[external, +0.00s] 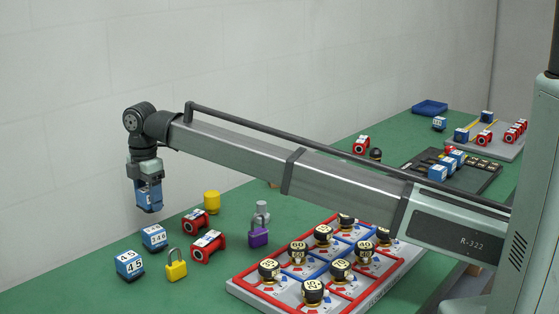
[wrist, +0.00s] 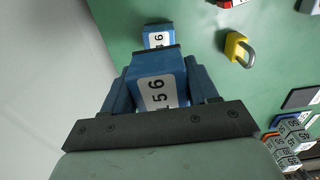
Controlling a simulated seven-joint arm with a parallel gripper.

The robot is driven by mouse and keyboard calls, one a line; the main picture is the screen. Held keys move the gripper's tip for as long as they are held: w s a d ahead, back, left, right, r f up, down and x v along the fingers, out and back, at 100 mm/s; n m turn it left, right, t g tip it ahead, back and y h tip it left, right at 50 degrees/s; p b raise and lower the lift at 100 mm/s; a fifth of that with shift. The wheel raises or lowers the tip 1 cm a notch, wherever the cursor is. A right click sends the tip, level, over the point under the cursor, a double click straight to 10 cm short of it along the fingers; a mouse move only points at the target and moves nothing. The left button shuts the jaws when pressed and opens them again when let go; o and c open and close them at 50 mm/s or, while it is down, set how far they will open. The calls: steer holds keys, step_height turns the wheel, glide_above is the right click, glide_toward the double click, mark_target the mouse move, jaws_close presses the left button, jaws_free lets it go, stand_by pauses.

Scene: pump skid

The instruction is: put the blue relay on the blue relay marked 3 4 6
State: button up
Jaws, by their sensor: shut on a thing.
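My gripper (external: 149,185) is shut on a blue relay (external: 149,199) and holds it above the green table near the wall. In the wrist view the held relay (wrist: 158,72) sits between the fingers, its white label showing a 5 and a 6, partly covered. The blue relay marked 3 4 6 (external: 155,238) stands on the table, below and slightly right of the held relay in the external view. A blue relay with a label ending in 6 (wrist: 157,37) shows just beyond the held one in the wrist view, apparently the same one, partly covered.
Another blue relay marked 4 5 (external: 130,264), a yellow padlock (external: 176,266) and two red relays (external: 195,221) (external: 208,246) stand close by.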

steer(key=shift+f, duration=2.55)
steer(key=o, duration=1.1)
steer(key=shift+f, duration=0.1)
steer(key=shift+o, duration=0.2)
step_height(320, 180, up, 12)
steer(key=shift+r, duration=0.15)
